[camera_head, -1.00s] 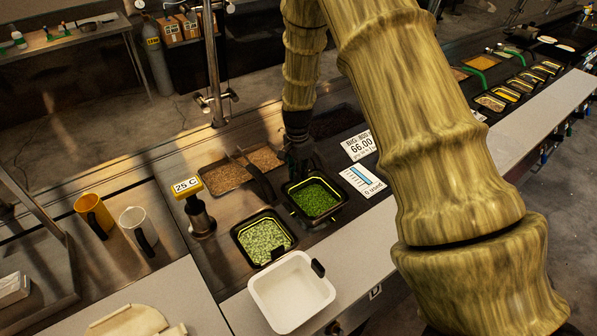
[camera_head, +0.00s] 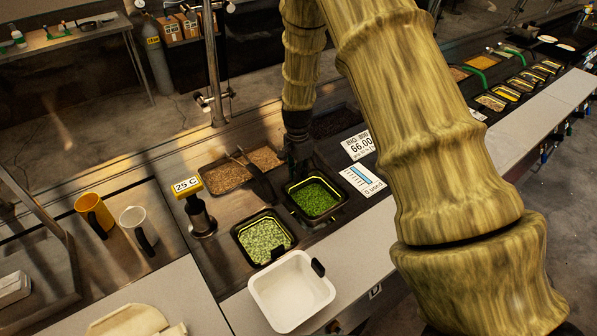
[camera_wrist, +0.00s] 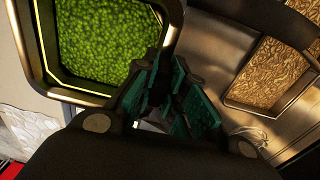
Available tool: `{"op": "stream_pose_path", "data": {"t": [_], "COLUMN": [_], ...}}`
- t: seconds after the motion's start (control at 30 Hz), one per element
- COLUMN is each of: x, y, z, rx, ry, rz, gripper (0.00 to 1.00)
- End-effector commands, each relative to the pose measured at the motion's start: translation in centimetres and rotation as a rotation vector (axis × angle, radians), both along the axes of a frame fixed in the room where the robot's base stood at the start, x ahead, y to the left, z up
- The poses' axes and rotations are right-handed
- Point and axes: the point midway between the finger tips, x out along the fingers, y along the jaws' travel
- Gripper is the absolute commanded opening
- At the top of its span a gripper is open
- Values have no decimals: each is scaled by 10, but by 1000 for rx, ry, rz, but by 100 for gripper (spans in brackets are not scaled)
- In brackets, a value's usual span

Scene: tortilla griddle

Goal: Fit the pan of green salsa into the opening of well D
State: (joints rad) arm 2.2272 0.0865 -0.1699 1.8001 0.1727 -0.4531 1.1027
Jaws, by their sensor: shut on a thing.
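The pan of green salsa (camera_head: 315,198) is a black square pan with bright green contents and a yellow line inside its rim. In the wrist view the pan (camera_wrist: 105,40) fills the upper left. My gripper (camera_head: 299,163) is at its back edge; in the wrist view its teal-padded fingers (camera_wrist: 168,98) are shut at the pan's rim. The pan looks about level at the counter openings; I cannot tell whether it is fully seated. The D label (camera_head: 375,291) is on the counter front, to the lower right of the pan. The opening under the pan is hidden.
A second pan with paler green contents (camera_head: 264,240) sits to the front left. A white empty tub (camera_head: 291,296) stands in front of that. Brown-filled pans (camera_head: 227,177) lie behind left.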

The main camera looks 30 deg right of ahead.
Motion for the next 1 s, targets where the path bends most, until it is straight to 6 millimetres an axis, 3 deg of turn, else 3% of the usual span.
{"op": "stream_pose_path", "data": {"t": [1.0], "x": [0], "y": [0], "z": [-18], "rx": [0], "ry": [0], "rz": [1], "gripper": [0]}}
